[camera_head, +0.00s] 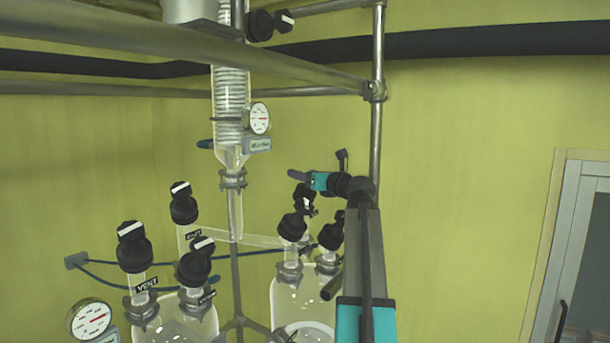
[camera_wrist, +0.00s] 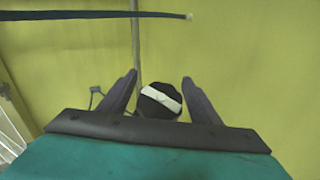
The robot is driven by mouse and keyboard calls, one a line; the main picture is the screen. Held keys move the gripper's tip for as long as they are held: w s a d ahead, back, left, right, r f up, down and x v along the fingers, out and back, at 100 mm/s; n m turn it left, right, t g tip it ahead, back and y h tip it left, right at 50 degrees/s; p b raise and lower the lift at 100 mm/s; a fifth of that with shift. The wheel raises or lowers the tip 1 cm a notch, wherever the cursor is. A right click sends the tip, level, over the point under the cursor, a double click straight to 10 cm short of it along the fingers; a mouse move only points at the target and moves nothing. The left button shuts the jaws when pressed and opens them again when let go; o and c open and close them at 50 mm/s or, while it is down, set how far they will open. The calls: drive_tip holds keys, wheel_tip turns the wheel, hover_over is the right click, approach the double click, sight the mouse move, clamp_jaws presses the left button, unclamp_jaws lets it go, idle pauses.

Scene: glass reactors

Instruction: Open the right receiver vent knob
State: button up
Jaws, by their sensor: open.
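A black knob with a white bar across its top (camera_wrist: 160,100) sits between the fingers of my gripper (camera_wrist: 158,79) in the wrist view. The bar slants down to the right. The fingers stand open on either side, with a gap visible at the right; contact at the left is unclear. In the head view my gripper (camera_head: 298,184) is above the right glass receiver (camera_head: 300,297), at a black knob (camera_head: 304,200) that it partly hides.
The left receiver carries a knob labelled VENT (camera_head: 134,247) and other black knobs (camera_head: 194,264). A glass condenser column (camera_head: 231,110) with a gauge (camera_head: 260,118) hangs left of my gripper. A metal upright (camera_head: 377,130) stands close behind my arm.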

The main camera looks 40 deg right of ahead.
drive_tip(key=c, duration=1.1)
drive_tip(key=shift+o, duration=0.2)
drive_tip(key=shift+n+y+b, duration=0.4)
drive_tip(key=shift+n, duration=0.1)
drive_tip(key=shift+a+n+t+y+b, duration=0.15)
drive_tip(key=shift+n+t+y+b, duration=0.15)
drive_tip(key=shift+n+y+b, duration=0.25)
drive_tip(key=n+y, duration=0.3)
drive_tip(key=shift+a+b, duration=0.3)
drive_tip(key=shift+b, duration=0.1)
drive_tip(key=n+y, duration=0.3)
drive_tip(key=shift+a+g, duration=0.35)
drive_tip(key=shift+g, duration=0.05)
drive_tip(key=shift+s+a+n+g+y, duration=0.1)
drive_tip(key=shift+a+n+g+y, duration=0.15)
drive_tip(key=shift+n+y, duration=0.45)
drive_tip(key=shift+s+a+n+g+y, duration=0.15)
drive_tip(key=shift+n+g+y, duration=0.1)
drive_tip(key=shift+n+y, duration=0.35)
drive_tip(key=shift+a+f, duration=0.1)
